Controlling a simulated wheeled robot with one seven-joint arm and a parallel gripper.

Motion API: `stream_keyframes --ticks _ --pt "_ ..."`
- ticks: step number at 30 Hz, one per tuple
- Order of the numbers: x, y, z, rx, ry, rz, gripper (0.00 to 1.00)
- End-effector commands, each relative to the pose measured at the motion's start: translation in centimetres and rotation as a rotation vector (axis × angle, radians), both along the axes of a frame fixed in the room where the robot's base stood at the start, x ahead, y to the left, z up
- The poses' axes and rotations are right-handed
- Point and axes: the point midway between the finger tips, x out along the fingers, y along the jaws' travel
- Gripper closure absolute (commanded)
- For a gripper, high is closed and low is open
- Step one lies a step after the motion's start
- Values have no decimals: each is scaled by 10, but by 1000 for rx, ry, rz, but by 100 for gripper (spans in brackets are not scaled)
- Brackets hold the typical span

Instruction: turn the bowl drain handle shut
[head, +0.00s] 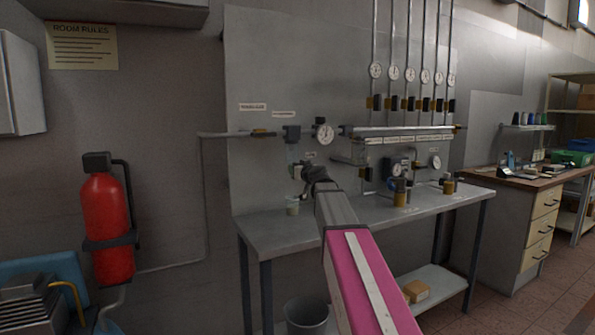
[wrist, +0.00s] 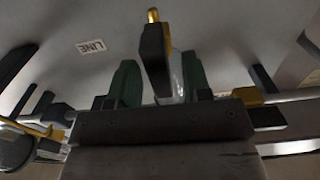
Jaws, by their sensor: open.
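The filter unit with its clear bowl (head: 291,153) hangs under the pipe on the wall panel in the head view. My gripper (head: 303,178) is at the lower part of this bowl and hides the drain there. In the wrist view, my gripper (wrist: 163,85) is open, with its two dark green fingers apart. A black bar with a brass tip (wrist: 154,48), seemingly the drain handle, stands between the fingers, with gaps on both sides. I cannot tell its exact turn angle. A small cup (head: 292,206) stands on the bench below the bowl.
A steel bench (head: 270,229) runs under the panel, with gauges (head: 324,134) and pipes above it. More valve units (head: 400,190) stand to the right of my arm. A red extinguisher (head: 107,225) hangs at the left. A bin (head: 307,314) is under the bench.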

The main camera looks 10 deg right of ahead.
Motion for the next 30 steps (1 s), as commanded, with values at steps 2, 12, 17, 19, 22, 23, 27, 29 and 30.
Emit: stream_keyframes --ticks 2,12,17,19,22,23,27,29,30 --pt "0 0 0 0 0 0 55" --pt "-1 0 0 0 0 0 100" --pt "-1 0 0 10 3 0 100" --pt "-1 0 0 22 7 0 100" --pt "-1 -1 0 55 18 0 100" --pt "-1 -1 0 69 23 0 100" --pt "0 -1 0 153 50 0 100" --pt "0 -1 0 200 65 0 100" --pt "0 -2 0 232 75 1 100"
